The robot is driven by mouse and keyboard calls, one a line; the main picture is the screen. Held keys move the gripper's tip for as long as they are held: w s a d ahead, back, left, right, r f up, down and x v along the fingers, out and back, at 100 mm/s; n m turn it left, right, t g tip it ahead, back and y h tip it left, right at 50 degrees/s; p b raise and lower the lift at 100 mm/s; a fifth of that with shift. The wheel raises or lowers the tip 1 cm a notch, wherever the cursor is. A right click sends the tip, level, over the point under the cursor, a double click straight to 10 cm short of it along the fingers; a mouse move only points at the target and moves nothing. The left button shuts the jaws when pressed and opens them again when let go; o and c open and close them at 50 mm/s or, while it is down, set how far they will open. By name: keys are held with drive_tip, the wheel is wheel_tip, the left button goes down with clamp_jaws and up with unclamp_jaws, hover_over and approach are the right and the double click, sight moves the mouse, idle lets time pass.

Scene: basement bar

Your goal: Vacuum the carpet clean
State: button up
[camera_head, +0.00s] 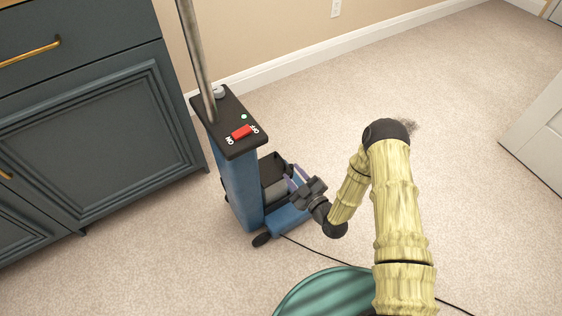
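A blue upright vacuum (240,187) stands on the beige carpet (470,215), left of centre. A grey metal pole (197,55) rises from the panel. A dark dirt patch (408,127) lies on the carpet, partly hidden by my arm. My gripper (292,178) is beside the vacuum's lower body, below and right of the switch. Its purple fingers look apart, with nothing seen between them; contact with the vacuum cannot be told.
A dark cabinet (85,130) with brass handles stands close on the vacuum's left. A wall with a white baseboard (330,47) runs behind. A white panel (540,135) stands at the right. A black cord (312,250) lies along the floor. Open carpet spreads at the right.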

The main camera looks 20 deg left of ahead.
sight(281, 158)
drive_tip(key=b+x, duration=0.3)
drive_tip(key=x, duration=0.4)
drive_tip(key=shift+w+a+f, duration=0.1)
drive_tip(key=shift+w+a, duration=0.3)
drive_tip(key=shift+a, duration=0.05)
clamp_jaws()
idle(1.0)
